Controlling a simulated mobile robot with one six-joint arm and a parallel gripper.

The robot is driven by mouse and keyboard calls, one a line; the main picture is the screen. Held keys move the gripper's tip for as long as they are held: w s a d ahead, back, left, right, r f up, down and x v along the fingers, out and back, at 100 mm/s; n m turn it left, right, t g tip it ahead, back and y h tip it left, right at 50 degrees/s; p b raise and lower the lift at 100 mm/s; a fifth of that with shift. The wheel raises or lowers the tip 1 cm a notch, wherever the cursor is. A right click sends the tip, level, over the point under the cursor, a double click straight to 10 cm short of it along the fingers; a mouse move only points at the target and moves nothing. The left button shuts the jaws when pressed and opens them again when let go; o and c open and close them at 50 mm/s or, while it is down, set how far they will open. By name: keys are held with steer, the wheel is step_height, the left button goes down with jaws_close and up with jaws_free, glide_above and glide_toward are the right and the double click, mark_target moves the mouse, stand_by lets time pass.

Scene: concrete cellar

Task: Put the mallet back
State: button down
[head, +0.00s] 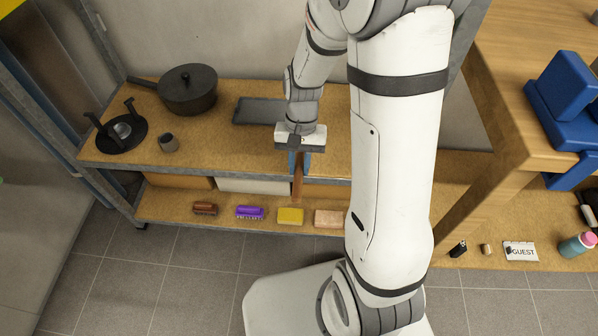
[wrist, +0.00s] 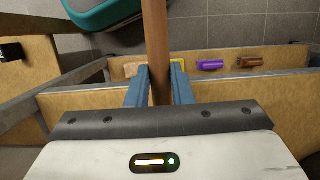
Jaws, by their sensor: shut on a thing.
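My gripper (head: 299,163) is shut on a brown wooden handle (head: 298,187), which I take to be the mallet's. It is at the front edge of the upper shelf board (head: 225,145), and the handle hangs down in front of that edge. In the wrist view the handle (wrist: 156,35) runs between the two blue fingers (wrist: 158,88) and out past the top of the picture. The mallet's head cannot be made out in either view. A dark flat tray (head: 252,111) lies on the upper shelf, just behind and left of my gripper.
A lidded black pot (head: 188,90), a grey cup (head: 169,143) and a black round stand (head: 122,133) occupy the upper shelf's left. The lower shelf holds a brown brush (head: 205,208), purple brush (head: 249,212), yellow block (head: 290,216) and tan block (head: 328,218). A wooden table (head: 505,60) stands right.

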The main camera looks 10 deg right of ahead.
step_height(320, 180, down, 3)
steer(key=shift+f+b, duration=0.1)
steer(key=shift+b, duration=0.35)
steer(key=c, duration=1.3)
jaws_free()
steer(key=shift+r, duration=0.2)
steer(key=p+v, duration=0.4)
steer(key=v, duration=0.7)
steer(key=shift+d, duration=0.1)
steer(key=shift+r+p, duration=0.3)
steer(key=shift+r, duration=0.3)
step_height(320, 180, up, 4)
steer(key=n+t, duration=0.1)
steer(key=t, duration=0.1)
glide_above(300, 165)
steer(key=s+d, duration=0.2)
steer(key=s+r+n, duration=0.1)
steer(key=s, duration=0.1)
steer(key=s+d+r+t, duration=0.1)
steer(key=s, duration=0.2)
steer(key=s+r+n+t+h, duration=0.1)
steer(key=s+r, duration=0.1)
steer(key=shift+s+d+n, duration=0.25)
steer(key=shift+n, duration=0.05)
